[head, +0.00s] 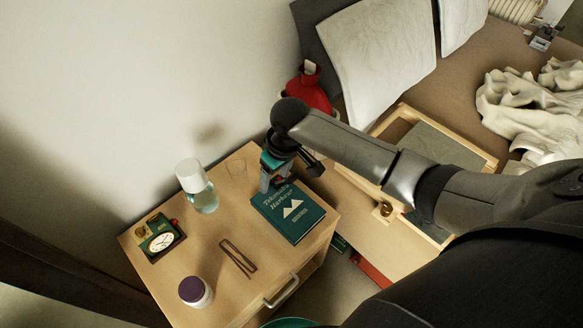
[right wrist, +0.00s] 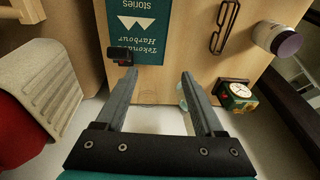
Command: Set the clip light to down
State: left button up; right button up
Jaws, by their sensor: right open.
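A small black object that looks like the clip light (right wrist: 121,54) sits at the title-side edge of the green book (right wrist: 139,28) in the right wrist view. In the head view, a dark piece that may be the same light (head: 314,167) shows just right of my gripper, above the book (head: 290,213). My right gripper (head: 272,185) is open and empty over the nightstand beside the book's upper edge. It also shows in the right wrist view (right wrist: 158,73), with the light by its left fingertip, not between the fingers. The light's tilt is unclear. My left gripper is out of view.
The nightstand (head: 223,211) also holds a clear bottle (head: 203,195), a clock (head: 161,240), a purple-lidded jar (head: 195,291) and brown glasses (head: 238,257). A red object (head: 309,90) stands behind my arm. A wooden tray (head: 482,158) lies beneath my forearm.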

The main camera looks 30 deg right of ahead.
aim_at(292, 175)
jog(key=w+d+r+g+h+p, duration=0.15)
jog(key=d+r, duration=0.35)
jog(key=r, duration=0.5)
jog(key=f+b, duration=0.1)
jog(key=f, duration=0.3)
jog(key=f+b, duration=0.2)
jog(key=f, duration=0.2)
jog(key=f+b, duration=0.2)
jog(key=f, duration=0.3)
jog(key=shift+w+d, duration=0.15)
jog(key=shift+w, duration=0.15)
jog(key=shift+f, duration=0.75)
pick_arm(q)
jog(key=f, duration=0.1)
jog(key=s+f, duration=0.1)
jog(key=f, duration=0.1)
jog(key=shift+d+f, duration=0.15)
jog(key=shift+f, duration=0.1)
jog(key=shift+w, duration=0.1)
pick_arm(e)
grip_shut()
